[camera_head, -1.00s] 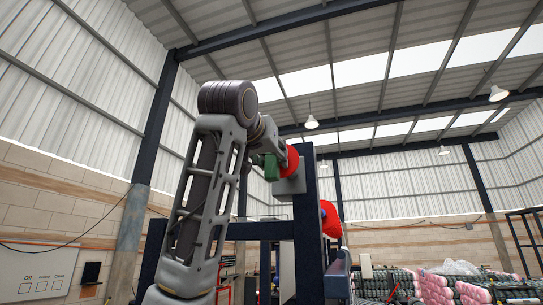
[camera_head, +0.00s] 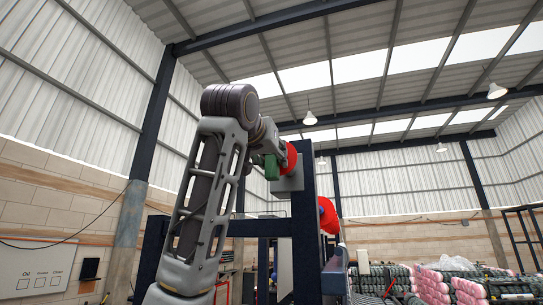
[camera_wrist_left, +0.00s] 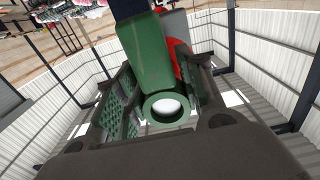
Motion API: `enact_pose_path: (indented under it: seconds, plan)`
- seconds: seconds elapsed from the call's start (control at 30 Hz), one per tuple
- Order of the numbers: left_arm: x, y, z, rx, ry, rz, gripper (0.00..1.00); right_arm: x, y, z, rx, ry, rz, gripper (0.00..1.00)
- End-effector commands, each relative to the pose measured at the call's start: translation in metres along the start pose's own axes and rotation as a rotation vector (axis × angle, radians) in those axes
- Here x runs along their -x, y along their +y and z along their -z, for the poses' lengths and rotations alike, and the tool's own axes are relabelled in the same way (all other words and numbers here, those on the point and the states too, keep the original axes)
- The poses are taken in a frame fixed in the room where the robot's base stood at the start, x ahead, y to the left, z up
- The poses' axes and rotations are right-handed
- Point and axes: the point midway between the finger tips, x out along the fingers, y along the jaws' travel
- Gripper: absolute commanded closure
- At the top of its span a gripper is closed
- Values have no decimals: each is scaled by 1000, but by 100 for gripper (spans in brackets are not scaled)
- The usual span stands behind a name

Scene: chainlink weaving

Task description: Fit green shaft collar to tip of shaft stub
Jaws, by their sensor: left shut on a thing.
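The green shaft collar (camera_head: 271,168) shows as a small green block below my raised left gripper (camera_head: 264,148), beside a red disc on the dark frame. In the left wrist view the collar (camera_wrist_left: 140,55) is a large green body with a round ring at its near end. A bright white circle fills the ring's hole; I cannot tell whether it is a shaft end or light behind. My left gripper (camera_wrist_left: 165,90) is shut on the collar, with dark fingers on both sides. The shaft stub cannot be made out clearly. My right gripper is not in view.
The red disc (camera_head: 291,156) sits on a grey block (camera_head: 290,181) on a dark blue upright (camera_head: 310,200). A second red disc (camera_head: 328,214) is lower on its right side. Pink and dark rolls (camera_head: 430,283) are stacked at the right.

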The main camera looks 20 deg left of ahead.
Motion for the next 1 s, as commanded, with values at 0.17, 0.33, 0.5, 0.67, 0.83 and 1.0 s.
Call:
enact_pose_path:
  seconds: [0.17,0.33,0.5,0.67,0.83,1.0]
  plan:
    - [-3,0,0,0,0,0,94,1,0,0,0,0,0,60]
    - [-5,0,0,0,0,0,94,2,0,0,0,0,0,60]
    - [-8,0,0,0,0,0,94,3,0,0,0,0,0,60]
    - [-10,0,0,0,0,0,94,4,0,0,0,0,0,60]
    - [-13,0,0,0,1,0,60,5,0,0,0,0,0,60]
    - [-13,0,0,0,0,0,38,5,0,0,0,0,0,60]
